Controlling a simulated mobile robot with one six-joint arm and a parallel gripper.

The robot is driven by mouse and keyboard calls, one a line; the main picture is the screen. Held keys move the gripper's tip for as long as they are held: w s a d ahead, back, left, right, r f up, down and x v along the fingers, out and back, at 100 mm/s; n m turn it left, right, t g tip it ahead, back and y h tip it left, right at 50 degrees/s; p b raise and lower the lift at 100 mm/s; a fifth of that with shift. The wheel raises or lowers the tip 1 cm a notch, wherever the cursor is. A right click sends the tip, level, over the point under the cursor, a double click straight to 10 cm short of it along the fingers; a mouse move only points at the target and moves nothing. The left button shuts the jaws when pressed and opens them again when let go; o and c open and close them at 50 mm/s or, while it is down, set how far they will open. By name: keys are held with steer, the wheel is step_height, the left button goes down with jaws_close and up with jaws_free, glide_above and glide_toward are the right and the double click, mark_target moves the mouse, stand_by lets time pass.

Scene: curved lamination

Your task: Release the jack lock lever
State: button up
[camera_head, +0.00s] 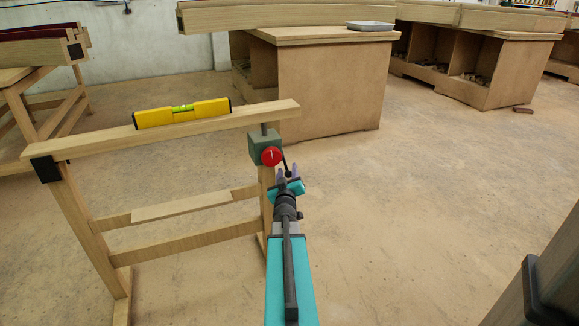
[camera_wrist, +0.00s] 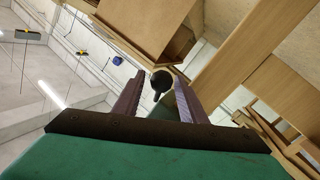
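The jack (camera_head: 262,146) is a grey-green box with a red dial (camera_head: 271,156), under the right end of a wooden beam. Its lock lever (camera_head: 285,163) is a thin dark rod slanting down from the right side of the box. My gripper (camera_head: 290,170) is at the lever's lower end, with purple fingers apart. In the wrist view the lever's dark round knob (camera_wrist: 161,79) shows between the two open fingertips of my gripper (camera_wrist: 160,77), with a gap visible on each side. The lower part of the lever is partly hidden by the fingers in the head view.
A yellow spirit level (camera_head: 182,113) lies on the wooden beam (camera_head: 90,142) of a trestle. Wooden benches (camera_head: 325,92) stand behind. The floor right of my arm is clear.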

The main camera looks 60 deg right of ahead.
steer(key=shift+b+x, duration=0.4)
steer(key=shift+x, duration=1.85)
steer(key=shift+w, duration=0.1)
